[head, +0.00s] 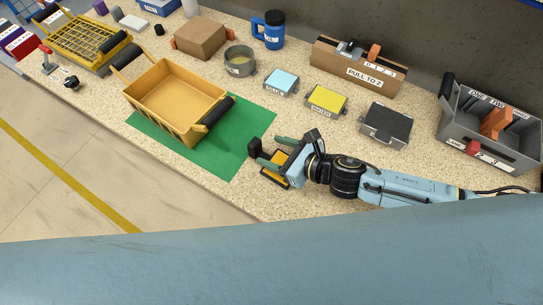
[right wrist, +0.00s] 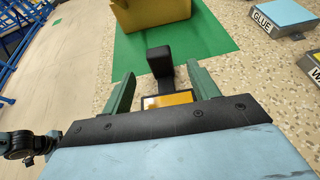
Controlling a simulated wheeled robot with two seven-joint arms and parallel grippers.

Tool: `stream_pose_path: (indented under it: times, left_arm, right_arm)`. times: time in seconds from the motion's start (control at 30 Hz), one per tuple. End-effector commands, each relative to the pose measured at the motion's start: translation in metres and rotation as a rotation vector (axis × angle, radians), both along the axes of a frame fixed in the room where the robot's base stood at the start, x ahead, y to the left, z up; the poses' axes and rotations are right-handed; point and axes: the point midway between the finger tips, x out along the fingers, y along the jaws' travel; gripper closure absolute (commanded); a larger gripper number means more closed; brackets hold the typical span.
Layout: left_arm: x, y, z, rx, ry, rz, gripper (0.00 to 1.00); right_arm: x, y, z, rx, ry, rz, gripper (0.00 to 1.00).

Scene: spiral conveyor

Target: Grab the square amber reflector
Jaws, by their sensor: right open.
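The amber reflector (head: 275,168) is a flat amber plate in a dark frame on the speckled counter, near its front edge. In the right wrist view the amber plate (right wrist: 168,100) lies between the green fingers, close to the palm and partly hidden by it. A black block (right wrist: 160,62) stands at its far end; I cannot tell if they are joined. My right gripper (head: 266,152) is open, with one finger on each side of the reflector and gaps showing in the right wrist view (right wrist: 161,72). My left gripper is not in view.
A yellow bin (head: 178,95) with black handles stands on a green mat (head: 238,150) just beyond the gripper. Blue, yellow and dark pads (head: 387,122) lie behind, with a grey bin (head: 510,150) at right. A blue mug (head: 270,30) stands at the back.

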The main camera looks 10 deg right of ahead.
Motion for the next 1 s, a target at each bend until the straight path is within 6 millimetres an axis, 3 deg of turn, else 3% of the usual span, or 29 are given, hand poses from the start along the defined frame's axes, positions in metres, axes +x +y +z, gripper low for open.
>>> stream_pose_path:
  times: [0.13,0.43,0.6,0.9,1.0]
  left_arm:
    - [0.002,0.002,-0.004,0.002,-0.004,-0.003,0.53]
    - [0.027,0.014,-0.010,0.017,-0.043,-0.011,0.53]
    - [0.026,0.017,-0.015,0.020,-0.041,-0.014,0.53]
    - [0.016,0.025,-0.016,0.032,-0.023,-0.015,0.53]
    - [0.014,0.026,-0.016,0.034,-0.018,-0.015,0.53]
  right_arm:
    - [0.013,0.015,-0.009,0.001,-0.001,0.000,0.40]
    - [0.028,0.037,-0.022,0.002,-0.001,0.000,0.40]
    - [0.040,0.053,-0.032,0.001,0.000,0.001,0.40]
    - [0.044,0.057,-0.033,-0.001,0.000,0.000,0.40]
    - [0.044,0.057,-0.033,-0.001,0.000,0.000,0.52]
